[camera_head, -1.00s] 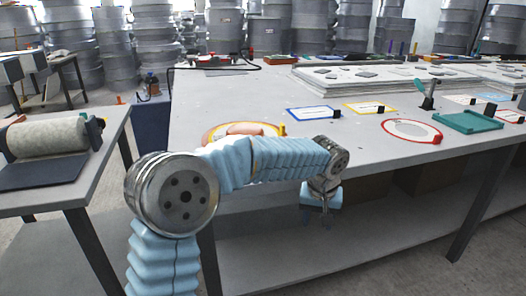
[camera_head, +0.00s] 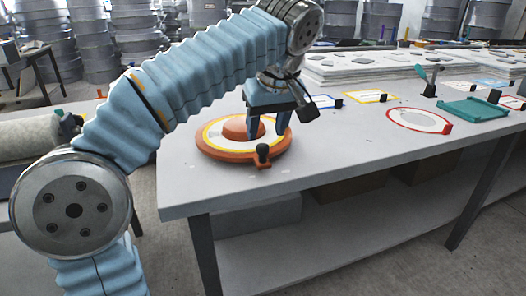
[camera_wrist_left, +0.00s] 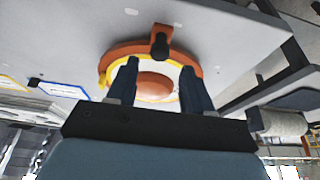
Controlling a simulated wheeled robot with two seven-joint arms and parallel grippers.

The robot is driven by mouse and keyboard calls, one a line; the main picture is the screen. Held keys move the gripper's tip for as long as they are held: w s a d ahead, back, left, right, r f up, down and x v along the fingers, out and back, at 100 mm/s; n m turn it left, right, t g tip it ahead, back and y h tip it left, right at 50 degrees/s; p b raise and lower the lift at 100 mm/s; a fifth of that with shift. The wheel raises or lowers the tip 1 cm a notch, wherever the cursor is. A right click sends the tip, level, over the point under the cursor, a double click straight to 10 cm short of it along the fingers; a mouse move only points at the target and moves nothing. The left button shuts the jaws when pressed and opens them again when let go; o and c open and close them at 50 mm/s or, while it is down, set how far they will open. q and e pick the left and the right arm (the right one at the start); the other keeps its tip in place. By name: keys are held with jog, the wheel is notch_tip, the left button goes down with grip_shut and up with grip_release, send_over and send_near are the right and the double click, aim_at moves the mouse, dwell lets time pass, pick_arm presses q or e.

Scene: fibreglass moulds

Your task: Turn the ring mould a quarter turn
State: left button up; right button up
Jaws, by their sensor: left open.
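The ring mould (camera_head: 215,148) is an orange disc with a yellow line, a pale ring and a raised orange centre. It lies on the table near its front left corner. Its dark knob (camera_head: 263,154) sits on an orange tab at the front edge. My left gripper (camera_head: 268,134) hangs over the right part of the mould, pointing down, fingers apart and empty. In the left wrist view the mould (camera_wrist_left: 122,50) shows beyond and between the two open fingers (camera_wrist_left: 158,85), with the knob (camera_wrist_left: 160,46) at the top. I cannot tell whether the fingertips touch it. My right gripper is out of view.
The grey table (camera_head: 340,150) is bare right of the mould. Farther along lie a red-rimmed oval plate (camera_head: 418,121), a teal tray (camera_head: 473,110) and a yellow-framed card (camera_head: 371,96). A stack of pale sheets (camera_head: 370,68) lies at the back.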

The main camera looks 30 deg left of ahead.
aim_at(263, 146)
pick_arm(q)
jog(key=x, duration=0.6)
jog(key=shift+w+a+f+b, duration=0.1)
jog(key=shift+f+b, duration=0.3)
jog(key=shift+c, duration=0.5)
grip_shut()
